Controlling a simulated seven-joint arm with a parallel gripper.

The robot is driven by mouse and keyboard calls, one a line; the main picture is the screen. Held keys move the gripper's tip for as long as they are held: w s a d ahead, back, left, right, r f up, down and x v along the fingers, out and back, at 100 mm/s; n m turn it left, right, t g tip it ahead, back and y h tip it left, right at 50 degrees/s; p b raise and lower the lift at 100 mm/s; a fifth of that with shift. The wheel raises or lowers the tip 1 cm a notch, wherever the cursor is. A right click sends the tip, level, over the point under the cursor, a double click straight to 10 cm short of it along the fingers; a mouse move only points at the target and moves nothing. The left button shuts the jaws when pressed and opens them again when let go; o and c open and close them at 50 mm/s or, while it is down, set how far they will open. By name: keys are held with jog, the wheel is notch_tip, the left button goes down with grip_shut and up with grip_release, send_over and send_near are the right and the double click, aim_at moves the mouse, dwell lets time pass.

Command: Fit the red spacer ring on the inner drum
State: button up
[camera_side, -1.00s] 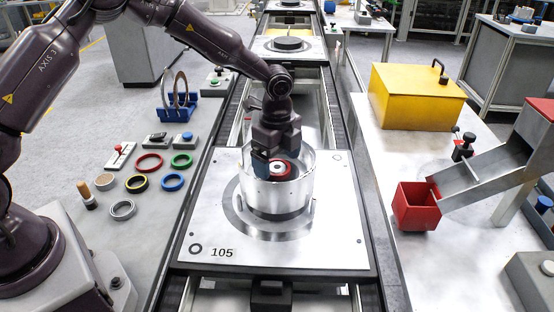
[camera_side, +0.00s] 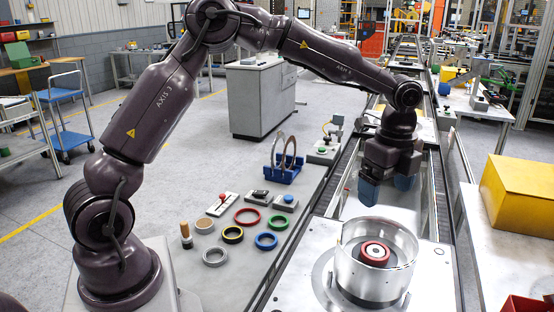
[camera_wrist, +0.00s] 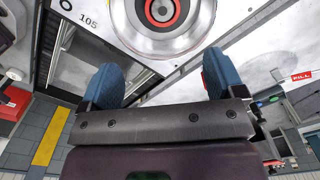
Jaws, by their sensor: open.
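The silver drum (camera_side: 345,262) stands upright on the pallet. Inside it, a red ring (camera_side: 375,261) sits around the pale centre hub (camera_side: 375,249). The wrist view shows this red ring (camera_wrist: 178,14) encircling the hub at the top edge, partly cut off. Whether it is fully seated I cannot tell. Another red ring (camera_side: 247,225) lies flat on the grey bench. My gripper (camera_side: 387,189) is open and empty, pointing down above and behind the drum, clear of it. Its two blue fingers (camera_wrist: 162,78) are wide apart in the wrist view.
Green (camera_side: 278,229), blue (camera_side: 266,247), yellow-black (camera_side: 232,241) and grey (camera_side: 215,263) rings lie on the bench. A blue stand (camera_side: 283,176) holds upright metal rings behind them. A yellow box (camera_side: 525,200) and part of a red bin (camera_side: 525,305) are at the right.

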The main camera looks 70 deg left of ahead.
jog(key=s+a+r+n+t, duration=0.1)
jog(key=s+r+n, duration=0.2)
jog(key=s+n, duration=0.2)
jog(key=s+a+r+n+t, duration=0.1)
jog(key=s+n, duration=0.5)
jog(key=s, duration=0.6)
jog(key=s+a+r+n+t, duration=0.2)
jog(key=s+r+n, duration=0.3)
jog(key=s, duration=0.4)
jog(key=shift+s+r+n+t, duration=0.3)
jog(key=shift+r+t, duration=0.25)
jog(key=shift+t, duration=0.15)
